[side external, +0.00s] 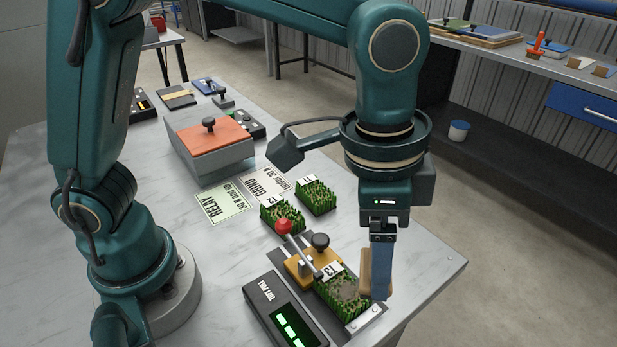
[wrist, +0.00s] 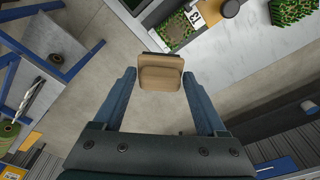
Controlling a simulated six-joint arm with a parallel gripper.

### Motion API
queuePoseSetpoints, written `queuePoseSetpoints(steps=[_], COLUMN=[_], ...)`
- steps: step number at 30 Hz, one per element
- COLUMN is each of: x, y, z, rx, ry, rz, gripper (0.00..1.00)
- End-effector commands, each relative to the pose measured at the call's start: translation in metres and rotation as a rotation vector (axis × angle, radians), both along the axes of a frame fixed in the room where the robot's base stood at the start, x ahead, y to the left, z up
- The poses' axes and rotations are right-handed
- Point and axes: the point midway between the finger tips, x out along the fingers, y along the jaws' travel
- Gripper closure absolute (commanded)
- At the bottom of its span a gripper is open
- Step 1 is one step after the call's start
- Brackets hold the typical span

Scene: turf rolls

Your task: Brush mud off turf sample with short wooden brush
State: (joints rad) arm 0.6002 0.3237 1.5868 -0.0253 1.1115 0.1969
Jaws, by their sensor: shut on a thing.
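My gripper (side external: 377,292) is shut on a short tan wooden brush (side external: 365,270), upright at the front right edge of turf sample 13 (side external: 338,284). In the wrist view the brush (wrist: 160,76) sits between the fingertips, with a dark strip along its far edge. Sample 13 is green turf with a grey-brown mud patch (side external: 347,292); it also shows in the wrist view (wrist: 177,25) beyond the brush. I cannot tell whether the bristles touch the turf. A finger hides part of the brush in the side view.
Turf samples 12 (side external: 282,216) and 11 (side external: 316,197) stand farther back. A red-knobbed lever (side external: 283,226) and yellow fixture (side external: 300,270) adjoin sample 13. A display box (side external: 285,317) lies to its left. The bench edge is close on the right.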

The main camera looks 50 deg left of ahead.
Motion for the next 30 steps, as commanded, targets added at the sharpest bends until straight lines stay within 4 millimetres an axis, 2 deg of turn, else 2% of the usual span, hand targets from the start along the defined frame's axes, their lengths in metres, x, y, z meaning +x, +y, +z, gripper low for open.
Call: queuePoseSetpoints(steps=[17, 20, 21, 30], x=[0.0, -0.001, 0.001, 0.001], y=[0.001, 0.001, 0.005, 0.033], z=[-0.053, -0.071, -0.069, -0.068], rx=[0.002, 0.004, 0.001, 0.001], ry=[0.004, 0.007, 0.002, 0.0], rz=[0.002, 0.003, 0.005, 0.005], gripper=[0.7, 0.7, 0.78, 0.78])
